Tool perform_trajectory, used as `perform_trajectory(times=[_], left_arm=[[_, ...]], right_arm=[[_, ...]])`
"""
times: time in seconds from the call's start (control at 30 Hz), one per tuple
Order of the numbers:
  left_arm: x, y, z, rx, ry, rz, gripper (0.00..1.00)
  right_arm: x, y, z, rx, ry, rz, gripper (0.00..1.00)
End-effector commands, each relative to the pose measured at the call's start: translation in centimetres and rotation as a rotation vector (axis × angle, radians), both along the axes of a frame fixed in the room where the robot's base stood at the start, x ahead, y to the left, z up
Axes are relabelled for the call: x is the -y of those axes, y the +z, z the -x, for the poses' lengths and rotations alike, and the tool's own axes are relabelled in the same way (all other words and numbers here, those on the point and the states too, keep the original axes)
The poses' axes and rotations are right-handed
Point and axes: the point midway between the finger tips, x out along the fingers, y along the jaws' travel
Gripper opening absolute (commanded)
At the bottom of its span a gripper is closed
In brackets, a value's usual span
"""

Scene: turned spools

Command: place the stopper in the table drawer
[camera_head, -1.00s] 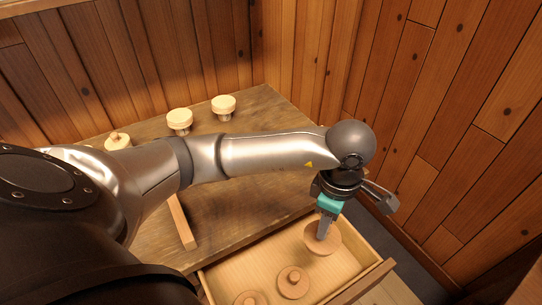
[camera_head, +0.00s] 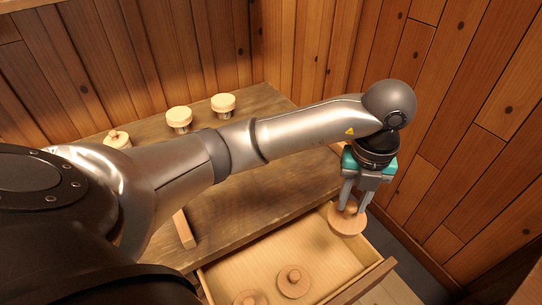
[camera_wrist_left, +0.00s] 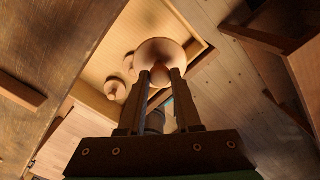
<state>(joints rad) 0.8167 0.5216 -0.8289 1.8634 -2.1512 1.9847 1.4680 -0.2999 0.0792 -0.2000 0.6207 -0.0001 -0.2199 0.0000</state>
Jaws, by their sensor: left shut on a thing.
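My left gripper (camera_head: 350,208) is shut on the knob of a round wooden stopper (camera_head: 346,223). In the head view the stopper overlaps the back right corner of the open table drawer (camera_head: 236,276) and seems held above its floor. In the left wrist view the stopper (camera_wrist_left: 160,50) sits at the fingertips (camera_wrist_left: 160,76), and the drawer (camera_wrist_left: 112,52) shows beneath it. Two similar stoppers lie in the drawer, one near the front middle (camera_head: 293,283) and one partly cut off at the bottom edge (camera_head: 250,298). My right gripper is not in view.
Pale spools (camera_head: 179,119) stand on the wooden table (camera_head: 265,205) towards the back left, and a wooden strip (camera_head: 184,228) stands near its front. The back of the drawer floor is free. A plank wall (camera_head: 440,130) rises close on the right.

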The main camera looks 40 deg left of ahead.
Motion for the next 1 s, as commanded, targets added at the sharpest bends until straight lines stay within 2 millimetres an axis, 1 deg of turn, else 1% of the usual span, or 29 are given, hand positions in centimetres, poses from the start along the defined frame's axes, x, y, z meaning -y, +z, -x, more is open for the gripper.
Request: perform_trajectory(times=[0.1,0.2,0.37,0.47,0.57,0.63,0.67,0.9,1.0], left_arm=[[0.2,0.4,-0.3,-0.001,0.137,0.002,0.00],[0.3,0.6,-0.4,-0.002,0.210,0.003,0.00],[0.3,0.7,-0.4,-0.002,0.254,0.004,0.00],[0.4,0.3,-0.4,-0.004,0.255,0.003,0.00],[0.4,-1.5,-0.3,-0.008,0.253,0.004,0.00],[0.4,-3.3,-0.3,-0.010,0.255,0.003,0.00],[0.3,-4.0,-0.3,-0.010,0.255,0.001,0.00],[0.3,-10.4,-0.3,-0.008,0.253,0.001,0.00],[0.4,-12.7,-0.3,-0.007,0.253,0.002,0.00]], right_arm=[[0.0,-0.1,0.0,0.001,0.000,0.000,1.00],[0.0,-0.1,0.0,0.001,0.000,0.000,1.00],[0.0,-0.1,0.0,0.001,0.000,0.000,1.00],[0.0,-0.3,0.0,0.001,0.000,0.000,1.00],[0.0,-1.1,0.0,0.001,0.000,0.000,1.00],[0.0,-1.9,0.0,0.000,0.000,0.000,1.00],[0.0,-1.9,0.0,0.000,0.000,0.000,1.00],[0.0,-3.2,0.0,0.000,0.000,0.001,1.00],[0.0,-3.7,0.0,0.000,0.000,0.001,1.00]])
